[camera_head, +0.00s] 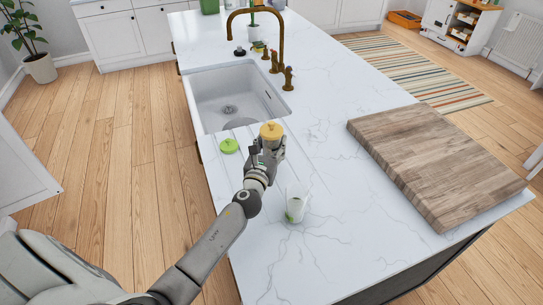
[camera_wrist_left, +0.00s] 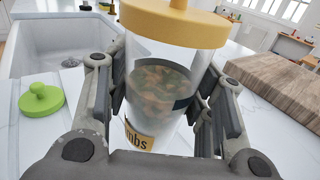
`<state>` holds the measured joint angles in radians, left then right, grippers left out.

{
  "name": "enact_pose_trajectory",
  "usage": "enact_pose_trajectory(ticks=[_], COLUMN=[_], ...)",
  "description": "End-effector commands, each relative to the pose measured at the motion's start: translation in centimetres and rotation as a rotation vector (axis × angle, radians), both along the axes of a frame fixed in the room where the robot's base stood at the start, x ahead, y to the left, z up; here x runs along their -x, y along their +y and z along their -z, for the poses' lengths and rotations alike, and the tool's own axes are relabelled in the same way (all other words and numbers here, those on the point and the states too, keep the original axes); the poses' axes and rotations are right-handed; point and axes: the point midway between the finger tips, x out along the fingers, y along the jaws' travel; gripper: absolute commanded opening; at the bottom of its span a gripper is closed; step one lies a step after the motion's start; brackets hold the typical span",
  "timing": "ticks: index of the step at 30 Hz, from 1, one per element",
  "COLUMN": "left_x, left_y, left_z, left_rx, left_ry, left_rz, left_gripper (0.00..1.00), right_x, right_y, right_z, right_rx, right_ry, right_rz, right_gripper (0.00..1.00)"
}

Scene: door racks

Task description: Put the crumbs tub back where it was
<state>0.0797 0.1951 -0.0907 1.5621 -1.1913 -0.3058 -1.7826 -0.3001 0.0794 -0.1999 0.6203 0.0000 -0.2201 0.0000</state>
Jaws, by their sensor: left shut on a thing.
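The crumbs tub (camera_wrist_left: 160,85) is a clear jar with a yellow lid, brown and greenish pieces inside, and a label showing "mbs". In the head view the tub (camera_head: 271,132) is at the near end of the sink, over the counter. My left gripper (camera_head: 267,152) is shut around its sides, one finger on each side in the left wrist view. I cannot tell whether the tub's base touches the counter. My right gripper is not in view.
A green lid (camera_head: 229,146) lies left of the tub. A clear container with some green (camera_head: 295,207) stands nearer on the counter (camera_head: 335,250). The sink (camera_head: 235,98) and brass tap (camera_head: 281,40) are beyond. A thick wooden board (camera_head: 440,160) lies right.

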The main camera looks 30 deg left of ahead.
Motion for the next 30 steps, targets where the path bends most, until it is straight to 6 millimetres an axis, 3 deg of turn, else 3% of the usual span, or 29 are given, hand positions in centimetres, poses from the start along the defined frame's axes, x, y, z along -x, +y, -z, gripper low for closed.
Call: enact_pose_trajectory(ticks=[8, 13, 27, 28, 30], left_x=[-1.7, -1.6, -1.6, -1.5, -1.5], left_y=[0.8, 0.7, 0.7, 0.7, 0.7], left_z=[2.6, 4.8, 5.4, 5.4, 5.3], left_rx=[0.001, 0.001, -0.001, -0.001, -0.001], left_ry=[-0.001, -0.001, -0.002, -0.001, -0.001], left_rz=[0.0, 0.001, 0.001, 0.001, 0.001], left_gripper=[0.21, 0.21, 0.21, 0.5, 0.59], right_x=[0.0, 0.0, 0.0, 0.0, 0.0], right_y=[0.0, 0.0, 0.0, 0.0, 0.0], right_z=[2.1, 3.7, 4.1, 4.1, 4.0], right_rx=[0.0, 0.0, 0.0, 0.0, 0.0], right_ry=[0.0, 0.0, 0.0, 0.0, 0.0], right_rz=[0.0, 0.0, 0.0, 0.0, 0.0], right_gripper=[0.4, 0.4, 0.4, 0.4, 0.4])
